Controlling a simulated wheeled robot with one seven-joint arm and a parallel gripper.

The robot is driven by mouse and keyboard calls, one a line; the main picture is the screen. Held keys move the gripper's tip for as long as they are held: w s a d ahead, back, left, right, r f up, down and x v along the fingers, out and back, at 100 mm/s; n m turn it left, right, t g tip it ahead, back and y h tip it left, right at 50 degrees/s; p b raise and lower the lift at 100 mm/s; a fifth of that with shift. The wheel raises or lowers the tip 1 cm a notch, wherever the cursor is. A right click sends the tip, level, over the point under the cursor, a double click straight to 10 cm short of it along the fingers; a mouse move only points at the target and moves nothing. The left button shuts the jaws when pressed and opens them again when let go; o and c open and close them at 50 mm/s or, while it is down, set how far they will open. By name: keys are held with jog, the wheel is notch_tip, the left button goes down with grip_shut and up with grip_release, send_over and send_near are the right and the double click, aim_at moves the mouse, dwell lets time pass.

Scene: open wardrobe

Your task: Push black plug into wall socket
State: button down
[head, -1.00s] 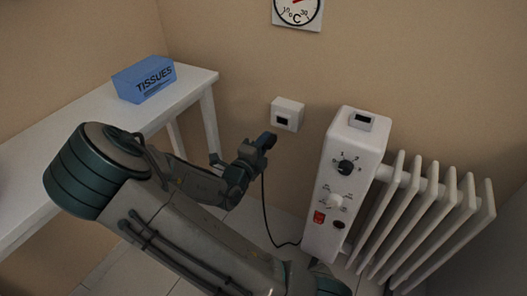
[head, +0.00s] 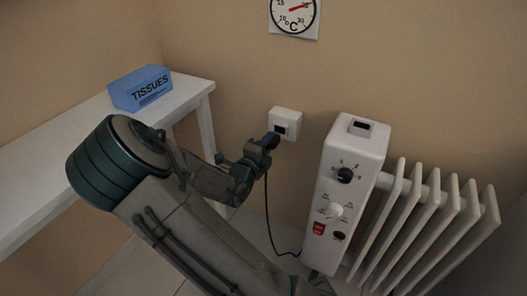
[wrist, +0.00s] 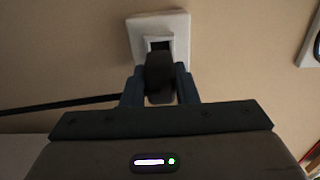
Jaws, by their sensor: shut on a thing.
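The black plug (wrist: 159,77) is held between the blue-grey fingers of my gripper (wrist: 159,92) in the wrist view. In the head view the plug (head: 271,138) shows at the tip of my gripper (head: 262,150). The white wall socket (head: 287,122) is just beyond the plug, with a dark opening in its face. In the wrist view the socket (wrist: 175,22) is ahead of the plug, and its dark opening is partly hidden behind the plug. Whether the plug touches the socket I cannot tell. The black cord (head: 267,205) hangs from the plug toward the floor.
A white heater (head: 343,200) with fins stands right of the socket. A white table (head: 62,143) with a blue tissue box (head: 141,88) is at left. A round thermometer (head: 294,14) hangs above the socket.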

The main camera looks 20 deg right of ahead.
jog(key=shift+w+d, duration=0.35)
jog(key=shift+d, duration=0.15)
jog(key=shift+b, duration=0.9)
dwell(1.4)
jog(key=shift+b+x, duration=0.6)
jog(key=shift+x, duration=0.7)
jog(key=c, duration=1.1)
grip_release()
jog(key=shift+o, duration=0.2)
jog(key=p+v, duration=0.4)
jog(key=v, duration=0.9)
jog(key=shift+s+a, duration=0.25)
jog(key=shift+a, duration=0.05)
jog(key=shift+r, duration=0.1)
